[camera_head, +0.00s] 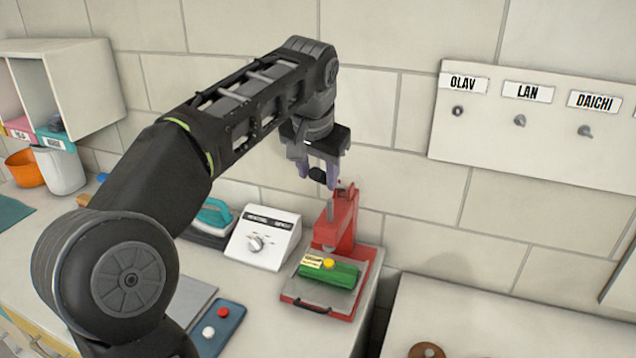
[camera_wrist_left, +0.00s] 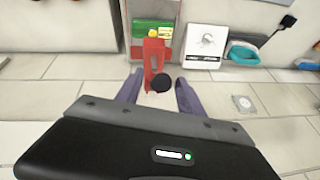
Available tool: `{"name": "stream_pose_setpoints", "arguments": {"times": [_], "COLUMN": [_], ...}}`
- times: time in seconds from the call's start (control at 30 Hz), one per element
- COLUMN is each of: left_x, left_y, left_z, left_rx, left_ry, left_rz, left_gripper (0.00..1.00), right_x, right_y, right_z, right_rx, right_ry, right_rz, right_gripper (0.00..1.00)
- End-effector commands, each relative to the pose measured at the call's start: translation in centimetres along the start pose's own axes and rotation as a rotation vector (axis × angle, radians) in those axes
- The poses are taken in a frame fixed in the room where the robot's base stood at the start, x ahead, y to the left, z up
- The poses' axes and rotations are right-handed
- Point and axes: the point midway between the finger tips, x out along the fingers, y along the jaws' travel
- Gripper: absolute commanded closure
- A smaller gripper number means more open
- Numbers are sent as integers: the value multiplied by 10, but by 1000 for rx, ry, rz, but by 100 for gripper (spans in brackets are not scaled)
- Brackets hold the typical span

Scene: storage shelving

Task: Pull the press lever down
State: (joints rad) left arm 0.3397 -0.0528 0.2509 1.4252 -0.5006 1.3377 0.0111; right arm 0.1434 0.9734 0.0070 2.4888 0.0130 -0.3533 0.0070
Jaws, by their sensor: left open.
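The red press (camera_head: 345,222) stands on the counter against the wall. It also shows in the wrist view (camera_wrist_left: 153,52). Its lever ends in a black knob (camera_wrist_left: 161,82). A green block (camera_head: 332,274) with a yellow top piece lies on the press's grey plate, below the ram. My left gripper (camera_head: 319,177) is above the press, pointing down, with its two purple fingers apart. In the wrist view the knob appears between the fingers, with gaps on both sides; I cannot tell the exact depth. My right gripper is not in view.
A white dial box (camera_head: 263,238) and a teal iron (camera_head: 213,215) stand left of the press. A blue panel with red and white buttons (camera_head: 218,325) lies in front. A hook board (camera_head: 540,120) hangs on the right wall. A gap separates the counters right of the press.

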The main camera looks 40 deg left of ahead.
Motion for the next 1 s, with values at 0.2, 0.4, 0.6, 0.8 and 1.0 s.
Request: {"name": "stream_pose_setpoints", "arguments": {"times": [0.2,0.4,0.6,0.8,1.0], "left_x": [14,15,14,14,14], "left_y": [-1,0,0,0,0], "left_z": [0,0,0,0,0], "left_rx": [-1,-1,-1,-1,-1], "left_ry": [1,1,1,1,1], "left_rz": [0,0,0,0,0], "left_gripper": [55,55,69,85,100], "right_x": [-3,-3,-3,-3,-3], "right_y": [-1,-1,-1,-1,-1], "right_z": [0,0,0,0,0], "right_rx": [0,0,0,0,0], "right_ry": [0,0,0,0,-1], "right_rz": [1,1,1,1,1], "right_gripper": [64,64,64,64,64]}}
